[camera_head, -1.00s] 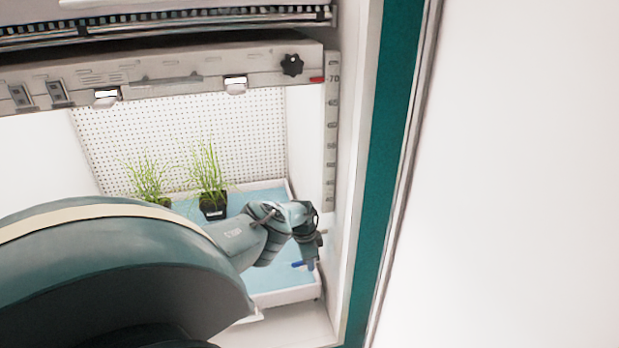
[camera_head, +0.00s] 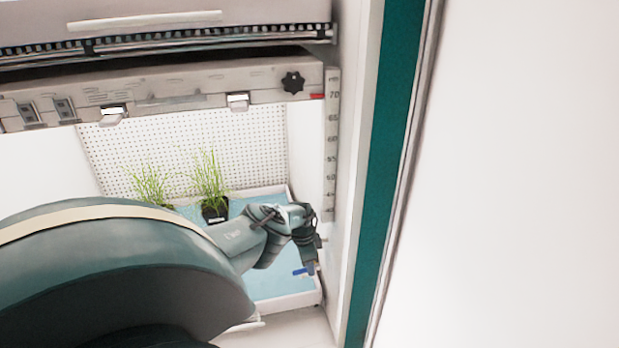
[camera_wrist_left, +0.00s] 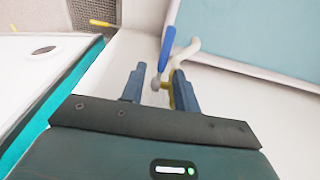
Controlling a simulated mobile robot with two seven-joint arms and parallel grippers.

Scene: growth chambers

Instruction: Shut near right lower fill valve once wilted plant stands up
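The fill valve's blue lever (camera_head: 301,271) shows at the front right corner of the lower tray. In the left wrist view the blue lever (camera_wrist_left: 167,48) points up and away from a brass-coloured valve body (camera_wrist_left: 159,86) with a pale hose. My left gripper (camera_head: 309,264) is at the valve. Its fingers (camera_wrist_left: 158,80) are apart, with the valve between them, nearer the right finger; I cannot tell whether they touch. Two grassy plants stand in the tray: one (camera_head: 210,180) in a black pot with upright leaves, and one further left (camera_head: 151,184), also upright, its pot partly hidden by my arm.
The tray (camera_head: 290,300) has a white rim and blue floor. A chamber side wall with a height scale (camera_head: 331,150) is close on the right. A shelf with a black knob (camera_head: 293,82) hangs above. A perforated panel (camera_head: 240,140) stands behind the plants.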

